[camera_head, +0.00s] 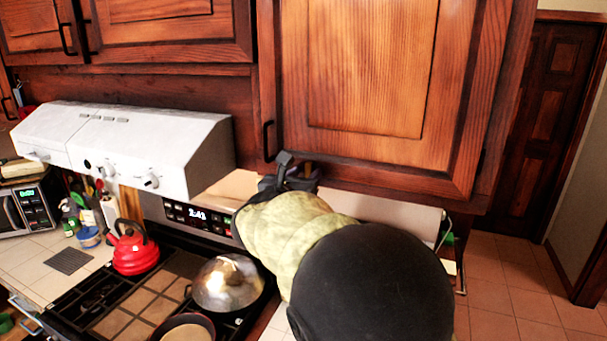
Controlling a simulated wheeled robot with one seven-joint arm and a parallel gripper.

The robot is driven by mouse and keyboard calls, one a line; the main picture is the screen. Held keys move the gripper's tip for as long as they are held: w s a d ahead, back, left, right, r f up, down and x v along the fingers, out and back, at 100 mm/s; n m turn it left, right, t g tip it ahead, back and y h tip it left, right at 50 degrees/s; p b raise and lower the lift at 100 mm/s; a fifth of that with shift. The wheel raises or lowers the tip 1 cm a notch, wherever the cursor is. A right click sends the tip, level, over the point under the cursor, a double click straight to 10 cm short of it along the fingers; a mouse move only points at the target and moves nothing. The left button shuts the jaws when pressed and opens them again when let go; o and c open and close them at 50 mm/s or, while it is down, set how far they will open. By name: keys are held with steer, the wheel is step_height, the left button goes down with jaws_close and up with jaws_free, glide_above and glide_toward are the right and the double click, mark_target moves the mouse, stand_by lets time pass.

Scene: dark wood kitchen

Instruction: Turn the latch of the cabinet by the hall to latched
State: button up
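The wooden cabinet (370,65) by the hall hangs at the upper middle, with its door shut or nearly so. A black handle (268,141) is at the door's lower left edge. My arm reaches up from the lower right. My gripper (287,164) is just below the door's lower left corner, close to the handle's lower end. I cannot tell whether it touches the handle or door. No latch can be made out clearly; my gripper may hide it. The fingers are small and dark, and their opening cannot be judged.
A white range hood (140,140) is left of my gripper. Below are a red kettle (135,248), a metal lid (228,284) and a pan (185,329) on the stove. A microwave (27,205) stands at far left. The tiled hall floor (520,280) at right is clear.

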jaws_close()
steer(key=shift+f, duration=0.1)
steer(key=shift+f+m+b, duration=0.15)
steer(key=shift+m+b, duration=0.15)
steer(key=shift+b, duration=0.55)
steer(key=shift+d+m+b, duration=0.1)
steer(key=shift+m+b, duration=0.2)
steer(key=shift+b, duration=0.2)
steer(key=shift+r, duration=0.2)
jaws_free()
